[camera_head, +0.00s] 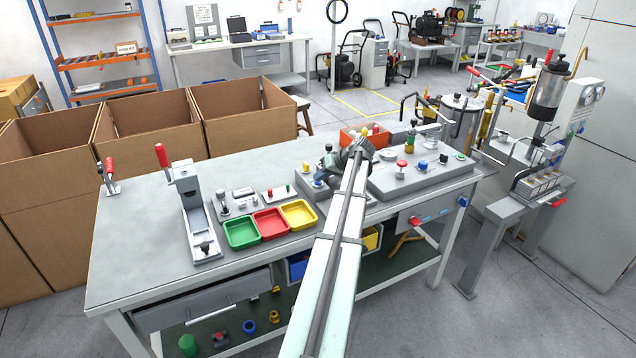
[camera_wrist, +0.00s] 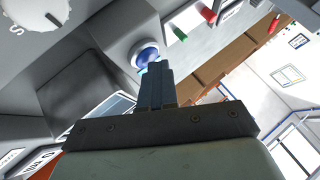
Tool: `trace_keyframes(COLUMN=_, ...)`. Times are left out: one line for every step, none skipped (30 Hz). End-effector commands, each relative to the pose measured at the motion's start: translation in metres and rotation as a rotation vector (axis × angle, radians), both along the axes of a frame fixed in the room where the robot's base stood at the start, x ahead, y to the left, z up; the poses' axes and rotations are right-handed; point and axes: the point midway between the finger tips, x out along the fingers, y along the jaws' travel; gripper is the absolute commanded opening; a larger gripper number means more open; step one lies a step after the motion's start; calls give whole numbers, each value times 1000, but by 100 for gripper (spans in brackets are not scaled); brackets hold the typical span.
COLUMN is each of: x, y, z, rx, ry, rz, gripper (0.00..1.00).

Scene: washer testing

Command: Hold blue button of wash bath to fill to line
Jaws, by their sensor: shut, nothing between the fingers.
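In the wrist view, a round blue button (camera_wrist: 147,55) with a pale ring sits on a grey housing. My gripper (camera_wrist: 155,68) is shut and empty, its two dark fingers side by side. The fingertips overlap the button's lower edge in this view; I cannot tell whether they touch it. A dark rectangular recess (camera_wrist: 75,95), possibly the wash bath, lies to the left of the fingers. No water line can be made out. In the head view, my arm's end is over the right half of the bench, and the fingertips cannot be made out clearly.
In the head view, the bench (camera_head: 140,240) carries a green tray (camera_head: 241,233), a red tray (camera_head: 270,223) and a yellow tray (camera_head: 299,214). A grey panel with knobs (camera_head: 420,180) stands right of my arm. A white dial (camera_wrist: 35,12) shows in the wrist view.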

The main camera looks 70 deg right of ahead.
Motion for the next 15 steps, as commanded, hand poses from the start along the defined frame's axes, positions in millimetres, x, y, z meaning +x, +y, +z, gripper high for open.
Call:
trace_keyframes(x=0, y=0, z=0, rx=0, ry=1, rz=0, gripper=0)
trace_keyframes(x=0, y=0, z=0, rx=0, ry=1, rz=0, gripper=0)
trace_keyframes(x=0, y=0, z=0, rx=0, ry=1, rz=0, gripper=0)
trace_keyframes(x=0, y=0, z=0, rx=0, ry=1, rz=0, gripper=0)
trace_keyframes(x=0, y=0, z=0, rx=0, ry=1, rz=0, gripper=0)
trace_keyframes(x=0, y=0, z=0, rx=0, ry=1, rz=0, gripper=0)
trace_keyframes(x=0, y=0, z=0, rx=0, ry=1, rz=0, gripper=0)
trace_keyframes(x=0, y=0, z=0, rx=0, ry=1, rz=0, gripper=0)
trace_keyframes(x=0, y=0, z=1, rx=0, ry=1, rz=0, gripper=0)
trace_keyframes(x=0, y=0, z=1, rx=0, ry=1, rz=0, gripper=0)
trace_keyframes(x=0, y=0, z=2, rx=0, ry=1, rz=0, gripper=0)
trace_keyframes(x=0, y=0, z=4, rx=0, ry=1, rz=-1, gripper=0)
trace_keyframes(x=0, y=0, z=5, rx=0, ry=1, rz=-1, gripper=0)
trace_keyframes(x=0, y=0, z=6, rx=0, ry=1, rz=-1, gripper=0)
trace_keyframes(x=0, y=0, z=8, rx=0, ry=1, rz=-1, gripper=0)
